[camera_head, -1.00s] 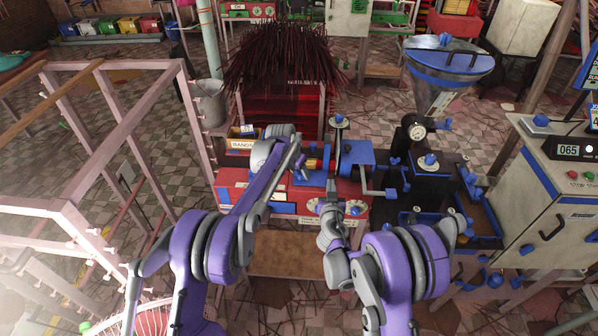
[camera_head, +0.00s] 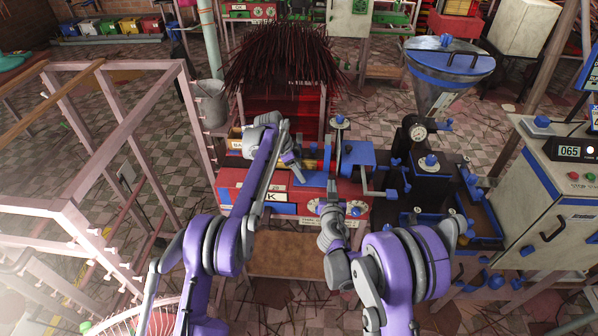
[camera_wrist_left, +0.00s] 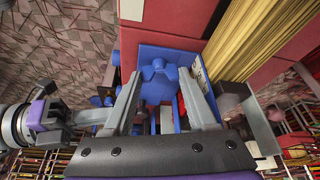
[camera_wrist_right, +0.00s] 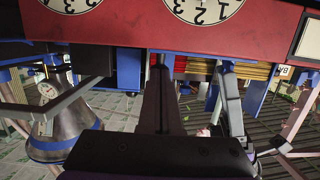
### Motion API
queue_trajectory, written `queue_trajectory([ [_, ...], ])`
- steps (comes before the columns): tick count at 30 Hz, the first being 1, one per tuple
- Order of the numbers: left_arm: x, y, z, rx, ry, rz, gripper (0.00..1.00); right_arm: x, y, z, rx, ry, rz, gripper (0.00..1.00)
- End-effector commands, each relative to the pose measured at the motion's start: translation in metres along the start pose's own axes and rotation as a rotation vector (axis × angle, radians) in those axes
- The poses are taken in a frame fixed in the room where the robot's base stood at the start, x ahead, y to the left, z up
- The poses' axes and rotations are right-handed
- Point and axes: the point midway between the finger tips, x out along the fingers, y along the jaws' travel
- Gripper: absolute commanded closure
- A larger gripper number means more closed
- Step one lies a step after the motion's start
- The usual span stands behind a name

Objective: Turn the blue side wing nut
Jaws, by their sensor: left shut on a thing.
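The blue side wing nut (camera_wrist_left: 157,66) shows in the left wrist view against a blue plate on the red machine. My left gripper (camera_wrist_left: 161,76) has its fingers on either side of it and is shut on it. In the head view my left gripper (camera_head: 298,172) reaches the front of the red extruder (camera_head: 290,190), and hand and arm hide most of the nut. My right gripper (camera_head: 331,192) is in front of the dials on the same machine. In the right wrist view its fingers (camera_wrist_right: 192,66) stand apart with nothing clearly held.
A red box piled with dark incense sticks (camera_head: 280,105) stands behind the extruder. A metal hopper (camera_head: 440,85) and a cream cabinet (camera_head: 545,190) are at the right. A pink frame (camera_head: 100,110) stands at the left. Tiled floor lies between.

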Motion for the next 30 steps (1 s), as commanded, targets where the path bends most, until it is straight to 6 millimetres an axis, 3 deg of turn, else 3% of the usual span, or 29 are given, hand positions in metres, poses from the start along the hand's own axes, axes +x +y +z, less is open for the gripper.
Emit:
queue_trajectory([
  [12,0.0006,-0.0007,-0.0010,0.183,0.001,0.077,0.98,0.0004,0.0000,-0.0001,0.000,0.000,0.000,1.00],
  [29,0.0005,0.0003,-0.0012,0.210,0.002,0.089,0.98,0.0007,0.0001,-0.0002,0.000,0.000,0.000,1.00],
  [30,0.0005,0.0003,-0.0013,0.209,0.002,0.090,0.37,0.0007,0.0001,-0.0002,0.000,0.000,0.000,1.00],
])
